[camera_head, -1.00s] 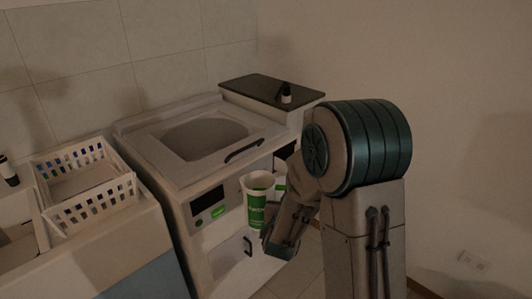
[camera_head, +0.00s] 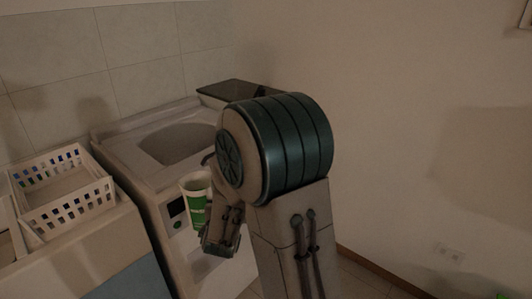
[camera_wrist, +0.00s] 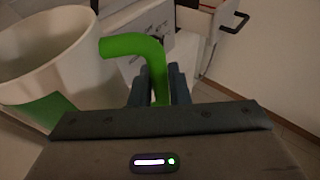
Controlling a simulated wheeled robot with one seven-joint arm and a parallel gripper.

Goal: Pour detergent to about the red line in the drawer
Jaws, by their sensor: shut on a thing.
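The detergent container is a white and green cup-like jug (camera_head: 196,206) with a wide open top. It is held in front of the washing machine (camera_head: 110,155). In the wrist view the jug (camera_wrist: 40,65) fills the left side, and its green handle (camera_wrist: 130,47) runs between my fingers. My gripper (camera_wrist: 158,88) is shut on this handle; in the head view my gripper (camera_head: 222,235) is low beside the jug. A white drawer-like box (camera_wrist: 192,18) with a black handle shows at the top of the wrist view. I cannot see a red line or the jug's contents.
A white basket (camera_head: 65,190) stands on the counter at left. A dark-topped unit (camera_head: 235,88) is behind the machine, partly hidden by my arm.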

